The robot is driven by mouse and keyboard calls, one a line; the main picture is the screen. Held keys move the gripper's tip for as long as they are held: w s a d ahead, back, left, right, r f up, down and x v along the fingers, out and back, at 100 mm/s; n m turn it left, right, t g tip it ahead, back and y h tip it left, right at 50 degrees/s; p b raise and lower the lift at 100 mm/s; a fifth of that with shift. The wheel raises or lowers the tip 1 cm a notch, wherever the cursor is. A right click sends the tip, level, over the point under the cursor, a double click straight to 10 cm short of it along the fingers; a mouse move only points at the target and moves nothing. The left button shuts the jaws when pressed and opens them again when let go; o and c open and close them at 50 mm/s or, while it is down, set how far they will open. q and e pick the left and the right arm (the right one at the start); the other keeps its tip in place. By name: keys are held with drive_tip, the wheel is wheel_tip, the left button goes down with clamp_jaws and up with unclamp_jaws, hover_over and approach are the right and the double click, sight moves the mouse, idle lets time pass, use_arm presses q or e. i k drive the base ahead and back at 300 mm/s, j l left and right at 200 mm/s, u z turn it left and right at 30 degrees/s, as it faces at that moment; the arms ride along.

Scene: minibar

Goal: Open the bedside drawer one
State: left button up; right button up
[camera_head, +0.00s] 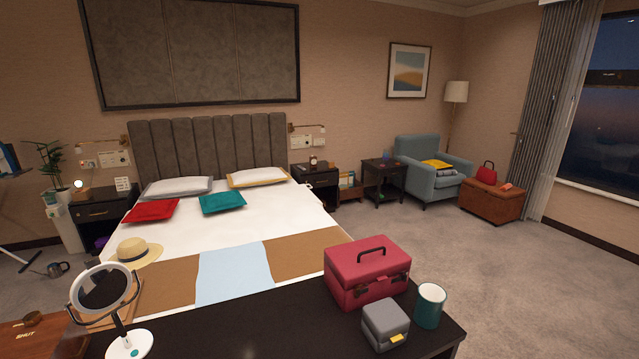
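Two dark bedside cabinets flank the bed, and I cannot tell which one is drawer one. The left bedside cabinet (112,197) has a drawer front (100,212) with a small gold handle, and it looks shut. The right bedside cabinet (318,171) stands beyond the bed's right side, with a small clock (313,162) on top. Its front is small and partly dark, so its drawer's state is unclear. Neither of my grippers is in view.
The bed (240,220) fills the middle. Carpet (510,285) is clear at the right.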

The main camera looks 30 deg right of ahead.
sight(325, 178)
drive_tip(key=z, duration=2.1)
drive_tip(key=i+l, duration=0.1)
drive_tip(key=l, duration=0.25)
drive_tip(key=i+l, duration=0.15)
drive_tip(key=l, duration=0.2)
drive_tip(key=i+l+z, duration=0.1)
drive_tip(key=l, duration=0.25)
drive_tip(key=i+l+z, duration=0.5)
drive_tip(key=i+l, duration=0.15)
drive_tip(key=i+l+z, duration=0.15)
drive_tip(key=i, duration=0.25)
drive_tip(key=i+z, duration=0.1)
drive_tip(key=i, duration=0.3)
drive_tip(key=i+u, duration=0.35)
drive_tip(key=i+l+u, duration=0.15)
drive_tip(key=i+u, duration=0.15)
drive_tip(key=i, duration=0.2)
